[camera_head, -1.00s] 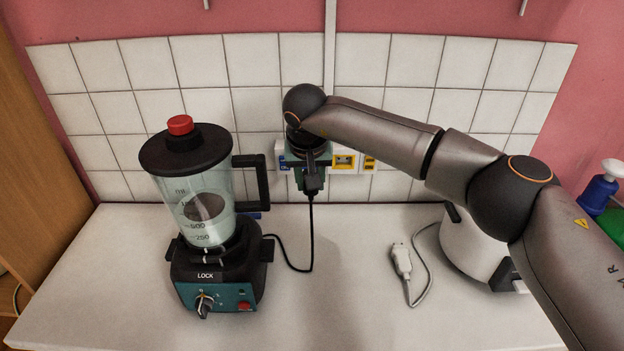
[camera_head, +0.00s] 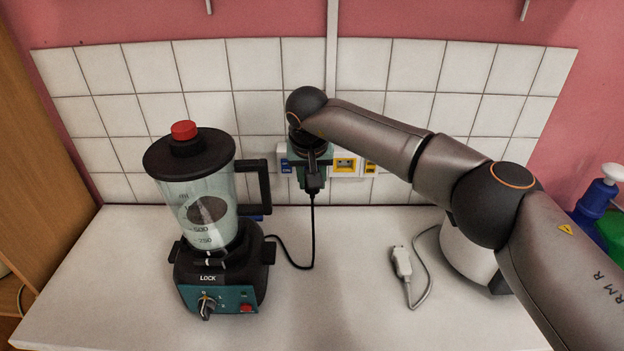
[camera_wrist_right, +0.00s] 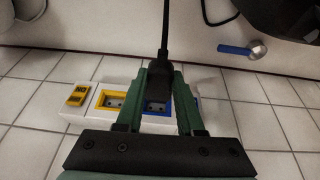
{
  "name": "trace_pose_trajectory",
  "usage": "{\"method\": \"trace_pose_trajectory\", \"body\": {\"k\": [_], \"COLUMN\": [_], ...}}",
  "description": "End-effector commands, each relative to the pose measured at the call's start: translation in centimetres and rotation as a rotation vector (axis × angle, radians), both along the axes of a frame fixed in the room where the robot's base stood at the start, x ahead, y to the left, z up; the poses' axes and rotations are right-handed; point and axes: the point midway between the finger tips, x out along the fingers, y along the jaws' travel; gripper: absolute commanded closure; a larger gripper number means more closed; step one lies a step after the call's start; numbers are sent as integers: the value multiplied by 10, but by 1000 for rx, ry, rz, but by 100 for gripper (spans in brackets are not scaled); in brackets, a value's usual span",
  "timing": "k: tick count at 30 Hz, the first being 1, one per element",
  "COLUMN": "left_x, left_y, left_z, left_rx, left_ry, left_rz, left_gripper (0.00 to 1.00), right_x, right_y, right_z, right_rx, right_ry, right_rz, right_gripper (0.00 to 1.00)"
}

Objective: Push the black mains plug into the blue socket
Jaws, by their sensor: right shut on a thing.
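The black mains plug (camera_head: 314,184) is held upright in my right gripper (camera_head: 311,170) in front of the wall socket strip, its cord hanging down. In the right wrist view the green fingers of my right gripper (camera_wrist_right: 165,88) are shut on the plug (camera_wrist_right: 158,82). The blue socket (camera_wrist_right: 155,108) lies just behind the plug, partly covered by it; its blue frame shows around the plug. In the head view that socket is hidden behind the gripper. I cannot tell whether the pins touch or enter it. My left gripper is not in view.
A yellow socket (camera_head: 345,164) and yellow switch (camera_head: 370,168) sit right of the gripper. A blender (camera_head: 219,275) stands left, its cord running to the plug. A loose white plug (camera_head: 402,262) lies on the counter beside a white appliance (camera_head: 466,252). The front middle counter is clear.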

Motion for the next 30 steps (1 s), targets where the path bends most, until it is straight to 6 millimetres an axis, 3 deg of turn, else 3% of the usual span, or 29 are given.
{"method": "trace_pose_trajectory", "body": {"k": [30], "left_x": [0], "left_y": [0], "left_z": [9], "left_rx": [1], "left_ry": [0], "left_rz": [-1], "left_gripper": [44], "right_x": [17], "right_y": [0], "right_z": [0], "right_rx": [0], "right_ry": [-1], "right_rz": [0], "right_gripper": [100]}}
